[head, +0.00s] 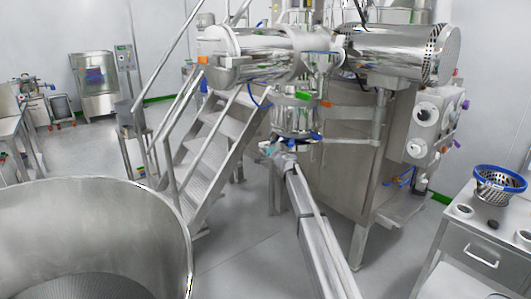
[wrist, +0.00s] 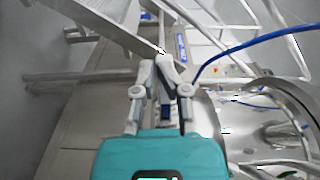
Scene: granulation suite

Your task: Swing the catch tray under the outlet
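A steel cylindrical outlet section (head: 296,121) hangs below the horizontal drums of the machine, with blue parts (head: 316,138) at its lower edge. My gripper (head: 268,149) is just below and left of it in the head view, small and partly lost against the machine. In the wrist view my gripper (wrist: 162,66) has its two fingertips drawn close together. I cannot tell whether something thin is between them. Rounded steel (wrist: 275,130) shows to its right. I cannot clearly pick out the catch tray in either view.
Steel stairs with handrails (head: 212,150) stand left of the machine cabinet (head: 335,155). A large steel bowl (head: 90,225) fills the front left. A cart (head: 480,245) with a blue-rimmed basket (head: 499,186) is at right. A blue hose (wrist: 245,45) passes near my gripper.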

